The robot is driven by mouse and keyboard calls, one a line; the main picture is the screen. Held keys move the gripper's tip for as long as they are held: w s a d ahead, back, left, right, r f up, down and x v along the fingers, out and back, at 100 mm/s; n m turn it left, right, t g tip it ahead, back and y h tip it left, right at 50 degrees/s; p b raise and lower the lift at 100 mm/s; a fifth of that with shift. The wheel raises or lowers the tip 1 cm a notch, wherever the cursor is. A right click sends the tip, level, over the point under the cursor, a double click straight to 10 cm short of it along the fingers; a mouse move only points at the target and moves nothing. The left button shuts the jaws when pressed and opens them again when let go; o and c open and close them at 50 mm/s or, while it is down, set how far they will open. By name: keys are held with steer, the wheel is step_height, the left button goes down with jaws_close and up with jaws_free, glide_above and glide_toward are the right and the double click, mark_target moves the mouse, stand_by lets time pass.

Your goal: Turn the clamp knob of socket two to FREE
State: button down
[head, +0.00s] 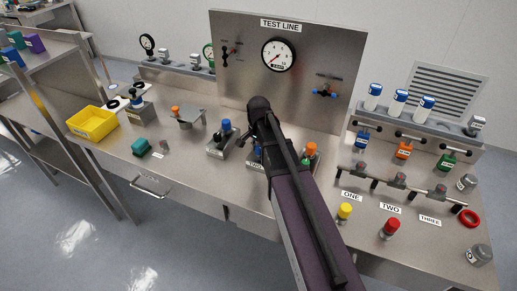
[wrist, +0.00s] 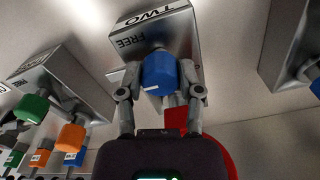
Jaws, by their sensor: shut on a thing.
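In the wrist view the socket two block (wrist: 180,22) is a grey metal box marked TWO, with the word FREE on the face above its knob. The blue clamp knob (wrist: 160,72) sticks out of this face and carries a short white mark near its lower left edge. My gripper (wrist: 161,86) is shut on the blue knob, one finger on each side. Which way the knob's pointer stands against FREE I cannot tell. In the head view my dark arm covers most of socket two and hides the gripper's fingers.
A socket with a blue knob (head: 226,127) stands left of my arm, and another with an orange and green top (head: 310,151) close on its right. A steel panel with a gauge (head: 279,54) rises behind. A red part (wrist: 177,118) shows below the knob in the wrist view.

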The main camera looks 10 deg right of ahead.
steer(key=shift+s, duration=0.1)
steer(key=shift+c, duration=1.3)
jaws_free()
steer(key=shift+n, duration=0.4)
